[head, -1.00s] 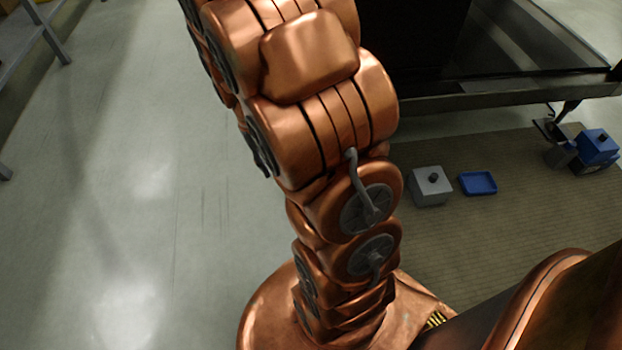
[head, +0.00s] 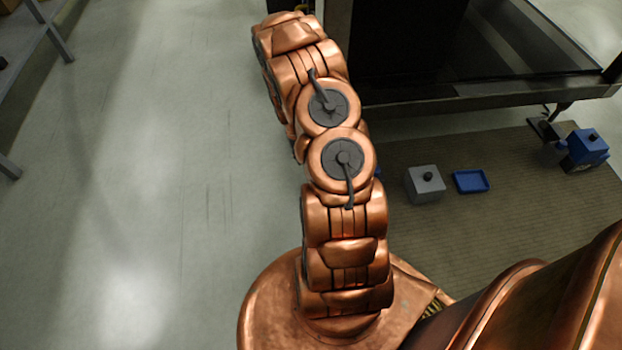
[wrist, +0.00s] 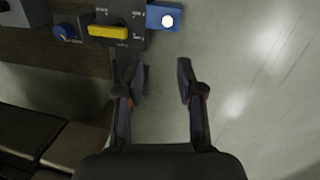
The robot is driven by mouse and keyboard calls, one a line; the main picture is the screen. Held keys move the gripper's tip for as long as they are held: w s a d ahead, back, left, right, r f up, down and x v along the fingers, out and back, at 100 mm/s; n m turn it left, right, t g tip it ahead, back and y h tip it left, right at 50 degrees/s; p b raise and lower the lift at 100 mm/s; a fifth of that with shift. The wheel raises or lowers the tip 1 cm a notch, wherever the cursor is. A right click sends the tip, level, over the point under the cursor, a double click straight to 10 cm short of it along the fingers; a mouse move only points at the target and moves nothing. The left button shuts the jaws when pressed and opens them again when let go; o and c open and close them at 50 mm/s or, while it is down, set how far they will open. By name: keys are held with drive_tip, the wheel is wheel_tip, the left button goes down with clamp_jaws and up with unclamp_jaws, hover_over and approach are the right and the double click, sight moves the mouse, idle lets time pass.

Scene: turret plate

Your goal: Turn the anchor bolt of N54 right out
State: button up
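My gripper (wrist: 162,75) is open and empty in the wrist view, its two dark fingers spread apart. Ahead of it at the top is a dark plate (wrist: 135,17) with small white markings, too small to read. A yellow bar-shaped handle (wrist: 108,31) lies across its lower part. I cannot make out N54 or its anchor bolt for certain. In the head view my arm reaches toward the back, and I cannot make out the fingers there.
By the plate are a blue block (wrist: 156,18) with a white disc and a blue knob (wrist: 64,31). In the head view a grey box (head: 424,190), a blue tray (head: 470,181) and a blue box (head: 588,147) lie right. Left floor is clear.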

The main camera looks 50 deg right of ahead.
drive_tip(key=shift+m+t+y, duration=0.5)
drive_tip(key=shift+m+t, duration=0.2)
drive_tip(key=shift+t, duration=0.2)
drive_tip(key=f+p, duration=0.1)
drive_tip(key=f, duration=0.4)
drive_tip(key=s+d+f+p, duration=0.1)
drive_tip(key=f, duration=0.4)
drive_tip(key=f+p, duration=0.2)
drive_tip(key=f, duration=0.3)
drive_tip(key=shift+s+d+f, duration=0.15)
drive_tip(key=shift+s+d, duration=0.05)
drive_tip(key=shift+s, duration=0.1)
wheel_tip(320, 180, down, 8)
drive_tip(key=b, duration=0.8)
drive_tip(key=shift+f, duration=0.15)
drive_tip(key=m, duration=0.1)
drive_tip(key=m+b, duration=0.1)
drive_tip(key=m, duration=0.1)
drive_tip(key=shift+d+r, duration=0.1)
drive_tip(key=shift+r, duration=0.15)
drive_tip(key=m+b, duration=0.2)
drive_tip(key=m, duration=0.2)
drive_tip(key=m+b, duration=0.3)
drive_tip(key=m, duration=0.4)
drive_tip(key=shift+r, duration=0.15)
drive_tip(key=shift+m+b, duration=0.4)
